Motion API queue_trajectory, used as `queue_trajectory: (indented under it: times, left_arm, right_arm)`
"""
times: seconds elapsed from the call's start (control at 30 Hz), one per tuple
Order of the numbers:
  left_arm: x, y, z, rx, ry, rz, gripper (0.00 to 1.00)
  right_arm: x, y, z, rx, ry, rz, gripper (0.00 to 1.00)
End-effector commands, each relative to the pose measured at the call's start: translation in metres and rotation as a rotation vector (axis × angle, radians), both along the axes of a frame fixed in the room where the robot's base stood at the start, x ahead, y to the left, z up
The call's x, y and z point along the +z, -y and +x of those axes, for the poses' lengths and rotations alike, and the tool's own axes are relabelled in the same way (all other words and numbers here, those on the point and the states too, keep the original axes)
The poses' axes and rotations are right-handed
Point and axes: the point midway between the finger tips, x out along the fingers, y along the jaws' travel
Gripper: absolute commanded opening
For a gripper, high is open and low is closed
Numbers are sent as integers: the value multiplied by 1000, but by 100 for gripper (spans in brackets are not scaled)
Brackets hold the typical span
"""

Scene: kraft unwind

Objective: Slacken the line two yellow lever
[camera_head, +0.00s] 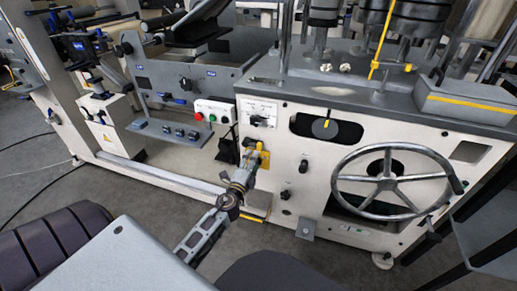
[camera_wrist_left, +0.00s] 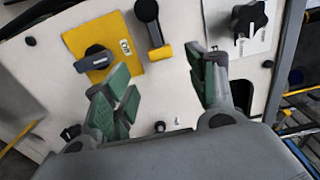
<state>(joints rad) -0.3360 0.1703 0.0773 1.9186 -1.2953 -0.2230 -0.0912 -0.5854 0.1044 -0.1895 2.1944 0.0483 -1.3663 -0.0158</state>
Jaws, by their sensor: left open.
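In the left wrist view, a short lever (camera_wrist_left: 155,32) with a dark rounded end and a yellow block at its other end stands on the pale panel. A yellow plate (camera_wrist_left: 75,42) with a dark knob (camera_wrist_left: 95,58) and a small label is left of it. In the head view, my left gripper (camera_head: 243,172) is close to the yellow fittings (camera_head: 263,158) on the machine front. Which fitting is line two cannot be read. My right gripper is out of view.
A large spoked handwheel (camera_head: 388,180) is on the panel to the right. A button box (camera_head: 214,111) is to the upper left. A dark star knob (camera_wrist_left: 249,17) is near the right finger.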

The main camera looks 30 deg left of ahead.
Motion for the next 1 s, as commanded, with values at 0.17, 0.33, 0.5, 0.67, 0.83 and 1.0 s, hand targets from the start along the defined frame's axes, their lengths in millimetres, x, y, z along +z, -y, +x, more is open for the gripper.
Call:
queue_trajectory:
  times: [0.17, 0.33, 0.5, 0.67, 0.83, 1.0]
  left_arm:
    - [1, -3, 15, -1, 2, 1, 57]
    - [1, -7, 28, 0, 2, 1, 57]
    - [1, -10, 42, -1, 1, 0, 57]
    - [1, -13, 54, -1, 1, 1, 57]
    - [1, -16, 67, 0, 1, 1, 57]
    - [0, -19, 77, 0, 1, 0, 57]
  right_arm:
    - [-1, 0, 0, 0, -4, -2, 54]
    - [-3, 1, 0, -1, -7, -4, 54]
    - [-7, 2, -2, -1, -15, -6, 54]
    - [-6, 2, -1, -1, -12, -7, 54]
    - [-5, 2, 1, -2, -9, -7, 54]
    - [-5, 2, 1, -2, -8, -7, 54]
